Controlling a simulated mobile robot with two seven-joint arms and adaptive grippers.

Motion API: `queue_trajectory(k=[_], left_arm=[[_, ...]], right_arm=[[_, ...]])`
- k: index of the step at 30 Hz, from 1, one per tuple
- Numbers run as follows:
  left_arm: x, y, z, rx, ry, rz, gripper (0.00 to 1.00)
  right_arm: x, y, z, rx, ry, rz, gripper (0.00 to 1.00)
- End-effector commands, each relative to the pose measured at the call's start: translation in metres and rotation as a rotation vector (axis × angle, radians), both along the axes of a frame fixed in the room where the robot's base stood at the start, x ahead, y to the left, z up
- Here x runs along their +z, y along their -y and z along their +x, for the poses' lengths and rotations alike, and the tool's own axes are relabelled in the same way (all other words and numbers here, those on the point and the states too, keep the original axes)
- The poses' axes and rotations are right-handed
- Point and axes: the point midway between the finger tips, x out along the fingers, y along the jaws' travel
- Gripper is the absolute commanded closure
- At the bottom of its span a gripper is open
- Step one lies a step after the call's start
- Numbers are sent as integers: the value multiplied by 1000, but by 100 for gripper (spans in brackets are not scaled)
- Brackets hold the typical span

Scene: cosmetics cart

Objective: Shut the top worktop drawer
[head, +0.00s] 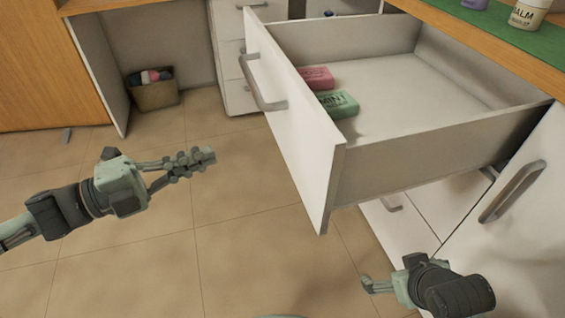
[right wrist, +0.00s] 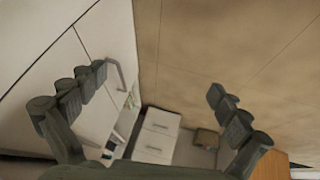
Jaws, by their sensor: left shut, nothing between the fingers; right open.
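The top worktop drawer (head: 295,130) stands pulled far out in the head view, its white front facing left with a grey bar handle (head: 262,88). A pink bar (head: 317,78) and a green bar (head: 338,104) lie inside it near the front. My left gripper (head: 208,156) is shut and empty, to the left of the drawer front and apart from it. My right gripper (head: 371,285) is low in front of the cabinet, below the drawer, partly hidden by its own wrist. In the right wrist view it (right wrist: 157,90) is open with nothing between its fingers.
A closed white cabinet front with a bar handle (head: 512,192) stands below and right of the drawer. The green-topped worktop (head: 478,22) holds jars. A white drawer unit (head: 236,85) and a basket (head: 155,94) stand at the back.

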Motion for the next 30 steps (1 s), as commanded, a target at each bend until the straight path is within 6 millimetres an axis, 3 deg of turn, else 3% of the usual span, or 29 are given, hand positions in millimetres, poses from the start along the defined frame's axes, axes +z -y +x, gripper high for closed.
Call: queue_trajectory(k=[3,7,13,21,30], left_arm=[[7,2,-36,-149,75,44,100],[12,4,-51,-211,103,53,100],[16,28,-46,-216,109,47,100],[18,84,-31,-215,108,47,100],[15,129,-18,-213,105,49,100]], right_arm=[[13,-2,-3,4,25,0,0],[20,-2,-5,3,29,-1,0],[18,6,-15,-14,-18,-16,0],[9,33,-55,-81,-201,-68,0],[-12,32,-46,-75,-208,-58,0]])
